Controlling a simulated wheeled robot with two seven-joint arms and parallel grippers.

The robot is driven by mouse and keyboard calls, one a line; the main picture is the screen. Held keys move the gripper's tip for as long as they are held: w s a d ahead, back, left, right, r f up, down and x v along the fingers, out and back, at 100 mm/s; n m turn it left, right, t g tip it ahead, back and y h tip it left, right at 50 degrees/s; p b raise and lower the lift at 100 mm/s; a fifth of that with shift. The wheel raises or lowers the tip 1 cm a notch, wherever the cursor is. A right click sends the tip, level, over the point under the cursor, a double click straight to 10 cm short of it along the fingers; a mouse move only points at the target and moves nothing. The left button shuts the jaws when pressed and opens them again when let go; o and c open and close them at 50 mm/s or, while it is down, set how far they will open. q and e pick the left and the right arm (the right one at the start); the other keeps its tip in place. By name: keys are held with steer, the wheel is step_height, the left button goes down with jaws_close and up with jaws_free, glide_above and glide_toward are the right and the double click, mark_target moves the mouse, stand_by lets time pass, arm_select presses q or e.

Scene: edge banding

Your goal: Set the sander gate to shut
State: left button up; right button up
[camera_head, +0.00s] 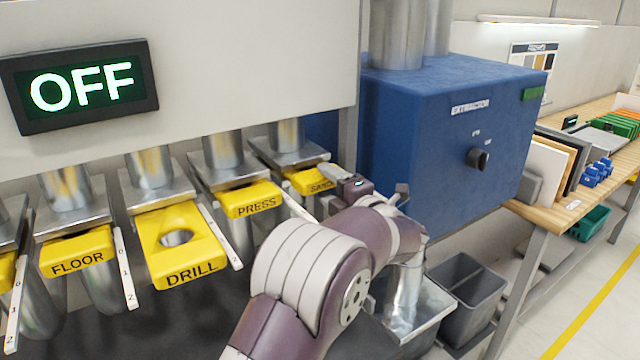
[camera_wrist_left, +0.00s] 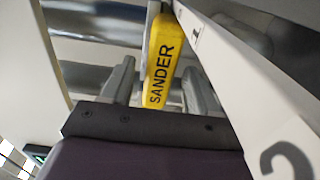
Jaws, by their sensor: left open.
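The sander gate is a yellow slide (camera_head: 305,181) at the right end of the row of gates in the head view, partly hidden by my left gripper. In the left wrist view its yellow front (camera_wrist_left: 160,62) with the word SANDER lies between my two fingers. My left gripper (camera_head: 332,190) is open, with a finger on each side of the gate (camera_wrist_left: 162,88); I cannot tell whether they touch it. A white scale (camera_wrist_left: 235,75) with 1 and 2 runs beside the gate. The gate's exact reading is unclear. My right gripper is not in view.
The press gate (camera_head: 252,199), drill gate (camera_head: 185,245) and floor gate (camera_head: 75,256) stand to the left; the drill gate sticks out, showing its hole. An OFF display (camera_head: 82,86) hangs above. A blue extractor box (camera_head: 440,130) stands close on the right.

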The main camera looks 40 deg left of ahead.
arm_select(q)
steer(key=b+v, duration=0.1)
steer(key=v, duration=0.7)
steer(key=shift+d+b, duration=0.3)
steer(key=shift+d, duration=0.05)
steer(key=shift+s+f, duration=0.1)
steer(key=shift+s, duration=0.05)
